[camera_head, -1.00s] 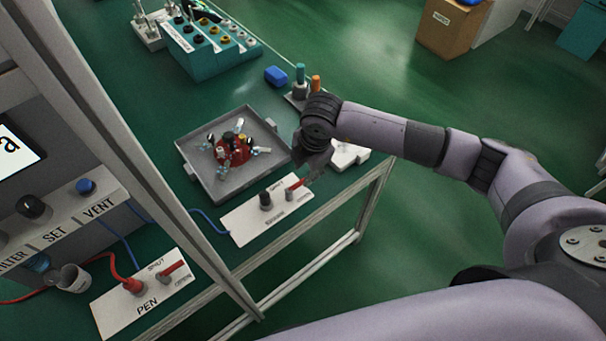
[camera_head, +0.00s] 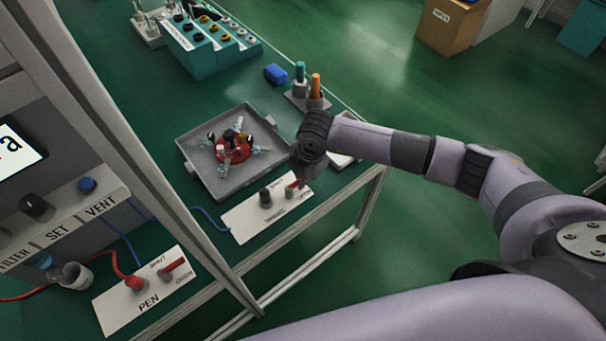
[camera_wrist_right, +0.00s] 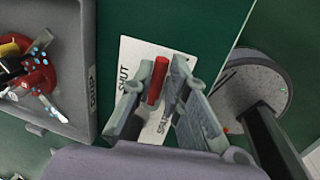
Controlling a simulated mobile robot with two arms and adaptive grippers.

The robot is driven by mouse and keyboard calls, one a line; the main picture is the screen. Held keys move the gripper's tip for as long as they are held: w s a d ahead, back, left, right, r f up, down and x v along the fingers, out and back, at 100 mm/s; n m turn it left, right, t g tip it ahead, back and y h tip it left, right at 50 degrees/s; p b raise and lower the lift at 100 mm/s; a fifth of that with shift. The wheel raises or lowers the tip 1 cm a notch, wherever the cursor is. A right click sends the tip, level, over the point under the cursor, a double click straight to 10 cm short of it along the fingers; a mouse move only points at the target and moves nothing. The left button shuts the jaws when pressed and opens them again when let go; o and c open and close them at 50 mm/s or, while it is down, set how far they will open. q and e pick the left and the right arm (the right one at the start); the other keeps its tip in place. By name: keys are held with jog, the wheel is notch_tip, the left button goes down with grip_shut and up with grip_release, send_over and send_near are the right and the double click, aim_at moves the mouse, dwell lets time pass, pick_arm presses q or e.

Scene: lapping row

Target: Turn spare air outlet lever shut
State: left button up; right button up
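The spare air outlet plate (camera_head: 244,222) is white and lies at the table's front edge. It carries a dark grey outlet (camera_head: 265,198) and a red lever (camera_head: 297,184). In the right wrist view the red lever (camera_wrist_right: 158,80) stands between the two fingers, beside the SHUT label (camera_wrist_right: 124,80). My right gripper (camera_head: 299,181) is low over the lever, and its fingers (camera_wrist_right: 160,108) are spread on both sides of it. Contact with the lever cannot be made out. The head view hides part of the lever behind the gripper. My left gripper is out of view.
A grey tray (camera_head: 222,186) with a red fixture (camera_head: 234,154) lies left of the gripper. A holder with teal and orange handles (camera_head: 316,88) stands behind it.

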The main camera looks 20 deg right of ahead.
grip_shut()
